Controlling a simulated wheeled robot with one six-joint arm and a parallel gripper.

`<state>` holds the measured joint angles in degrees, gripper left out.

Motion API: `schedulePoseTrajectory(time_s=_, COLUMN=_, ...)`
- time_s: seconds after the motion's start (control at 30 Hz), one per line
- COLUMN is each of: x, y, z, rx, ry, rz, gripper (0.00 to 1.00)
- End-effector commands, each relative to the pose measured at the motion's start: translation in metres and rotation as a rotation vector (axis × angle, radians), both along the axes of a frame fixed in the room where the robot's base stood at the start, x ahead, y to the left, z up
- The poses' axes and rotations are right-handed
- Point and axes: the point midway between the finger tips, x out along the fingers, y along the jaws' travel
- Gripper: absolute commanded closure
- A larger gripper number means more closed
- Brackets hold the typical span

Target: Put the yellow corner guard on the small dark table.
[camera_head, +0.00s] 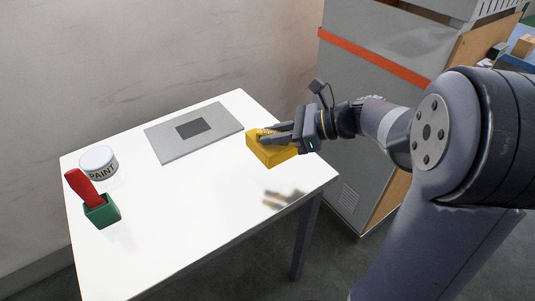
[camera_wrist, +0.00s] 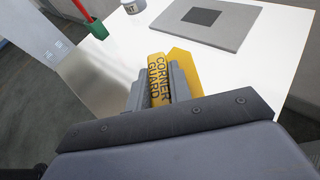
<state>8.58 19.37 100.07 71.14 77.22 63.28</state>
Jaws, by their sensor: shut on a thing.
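The yellow corner guard (camera_head: 273,153) is in my gripper (camera_head: 272,135), above the right part of a white table (camera_head: 190,215). The fingers are shut on it. In the wrist view the corner guard (camera_wrist: 182,62) shows its "CORNER GUARD" lettering, with the grey fingers of my gripper (camera_wrist: 158,90) on both sides of it. A dark blurred reflection or shadow of the gripper lies on the tabletop below, so the guard appears to be held clear of the surface. I cannot make out a small dark table in either view.
On the white table stand a paint can (camera_head: 98,162), a green holder (camera_head: 102,212) with a red object (camera_head: 83,188) in it, and a flat grey plate (camera_head: 165,143) with a dark square. A grey cabinet (camera_head: 370,100) with an orange stripe stands behind my arm. The table's front middle is clear.

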Motion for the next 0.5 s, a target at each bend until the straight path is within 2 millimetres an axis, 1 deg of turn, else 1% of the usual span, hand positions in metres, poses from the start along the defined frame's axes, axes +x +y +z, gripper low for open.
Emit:
schedulePoseTrajectory(time_s=0.13, x=0.0, y=0.0, z=-0.017, rx=0.0, ry=0.002, rz=0.0, gripper=1.0)
schedulePoseTrajectory(time_s=0.3, x=0.0, y=0.0, z=-0.046, rx=0.0, ry=0.002, rz=0.0, gripper=1.0)
schedulePoseTrajectory(time_s=0.4, x=0.0, y=0.0, z=-0.054, rx=0.0, ry=0.0, rz=0.0, gripper=1.0)
schedulePoseTrajectory(time_s=0.5, x=0.0, y=0.0, z=-0.055, rx=0.0, ry=-0.001, rz=-0.001, gripper=1.0)
